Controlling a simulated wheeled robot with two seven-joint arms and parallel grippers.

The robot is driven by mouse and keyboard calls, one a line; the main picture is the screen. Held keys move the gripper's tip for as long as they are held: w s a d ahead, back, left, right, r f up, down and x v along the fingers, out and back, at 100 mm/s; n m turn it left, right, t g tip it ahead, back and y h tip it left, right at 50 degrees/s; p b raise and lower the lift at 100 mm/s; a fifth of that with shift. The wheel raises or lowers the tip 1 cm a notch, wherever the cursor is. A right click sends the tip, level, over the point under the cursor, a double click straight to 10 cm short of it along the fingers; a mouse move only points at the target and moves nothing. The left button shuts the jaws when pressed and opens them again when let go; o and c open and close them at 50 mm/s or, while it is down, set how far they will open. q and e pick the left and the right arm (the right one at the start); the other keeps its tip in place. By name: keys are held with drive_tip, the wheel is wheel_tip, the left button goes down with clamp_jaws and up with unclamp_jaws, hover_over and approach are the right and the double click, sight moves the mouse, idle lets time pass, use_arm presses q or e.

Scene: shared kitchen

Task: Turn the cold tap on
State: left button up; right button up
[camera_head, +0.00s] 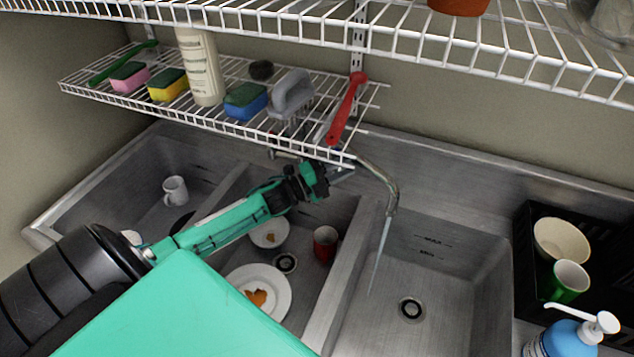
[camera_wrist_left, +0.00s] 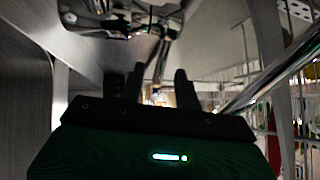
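The metal tap spout (camera_head: 388,185) curves out over the right basin, and a stream of water (camera_head: 379,255) falls from its end. A metal tap fitting (camera_head: 285,154) shows in part under the shelf edge; my gripper and the shelf hide much of the tap. I cannot tell which handle is cold. My left gripper (camera_head: 338,173) is just left of the spout, below the shelf. In the left wrist view its two dark fingers (camera_wrist_left: 160,90) are apart with nothing seen between them. Chrome tap parts (camera_wrist_left: 135,22) lie beyond them there. My right gripper is not in view.
A wire shelf (camera_head: 100,95) with sponges, a bottle and brushes hangs low over the tap. The middle basin holds plates (camera_head: 279,285) and a red cup (camera_head: 325,243); the left basin holds a white mug (camera_head: 175,190). A black crate (camera_head: 522,262) stands at right.

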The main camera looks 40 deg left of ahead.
use_arm(q)
drive_tip(key=b+v, duration=0.2)
drive_tip(key=v, duration=0.6)
